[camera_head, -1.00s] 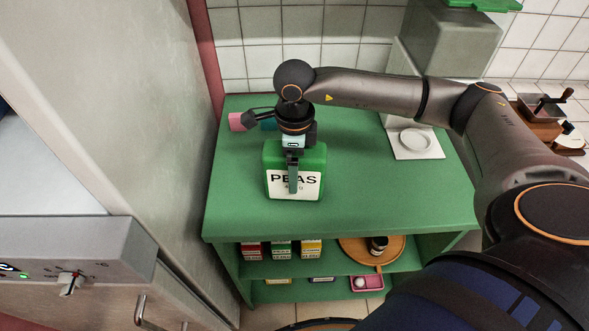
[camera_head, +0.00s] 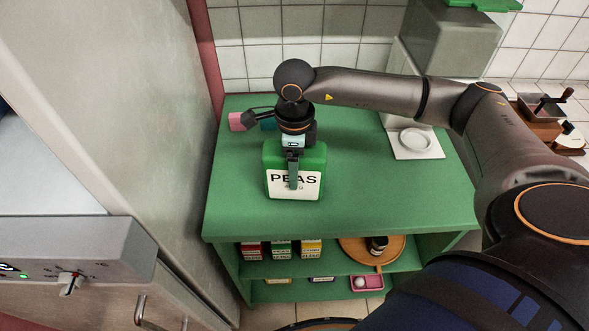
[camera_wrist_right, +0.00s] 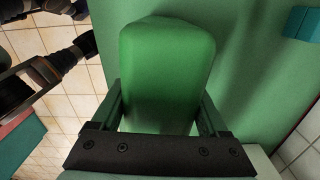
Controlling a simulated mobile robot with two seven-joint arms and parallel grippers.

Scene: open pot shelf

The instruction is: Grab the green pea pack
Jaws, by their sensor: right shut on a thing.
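The green pea pack (camera_head: 311,160) stands upright on the green top of the shelf (camera_head: 380,190), its white PEAS label facing me. My right gripper (camera_head: 293,172) comes down over it from above, with one finger in front of the label. In the right wrist view the pack (camera_wrist_right: 167,70) fills the space between the two fingers (camera_wrist_right: 160,118), and the gripper is shut on it. The far finger is hidden behind the pack in the head view. My left gripper is in neither view.
A pink block (camera_head: 237,121) and a teal block (camera_head: 268,124) lie behind the pack. A white stand with a dish (camera_head: 416,139) is at the back right. Small boxes (camera_head: 281,249) and a wooden tray (camera_head: 352,246) sit on the lower shelf. The top's right half is mostly clear.

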